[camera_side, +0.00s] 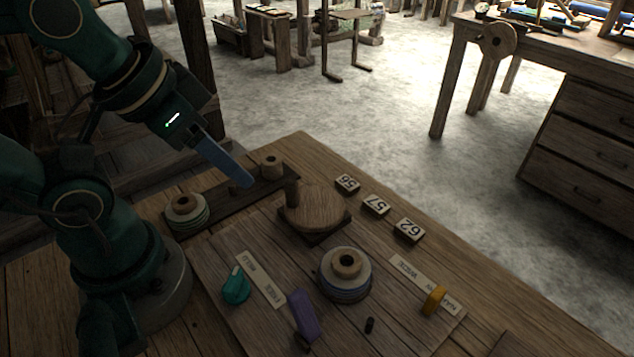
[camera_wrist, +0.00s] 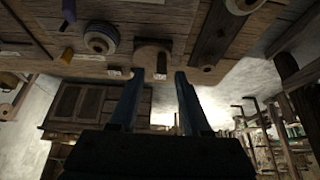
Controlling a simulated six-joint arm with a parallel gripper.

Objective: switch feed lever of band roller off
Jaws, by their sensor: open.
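In the side view, a teal lever (camera_side: 237,285) stands on a wooden panel beside a pale label strip (camera_side: 261,279); the label's small print appears to include "FEED". A purple lever (camera_side: 302,314) stands to the right of that strip. I cannot tell for certain which one is the band roller's feed lever. A spool with blue thread (camera_side: 346,275) sits on the panel between the purple lever and a yellow lever (camera_side: 434,299). My gripper (camera_side: 240,175) is above the table's far left part, empty and away from the levers. In the wrist view my gripper (camera_wrist: 160,77) shows two separated fingers.
A round wooden disc with a peg (camera_side: 315,210) and number tiles (camera_side: 375,205) lie farther back. A dark plank at left carries a pale spool (camera_side: 185,212) and a small wooden spool (camera_side: 271,166). A small black peg (camera_side: 370,325) stands near the front. Floor shows beyond the table edge.

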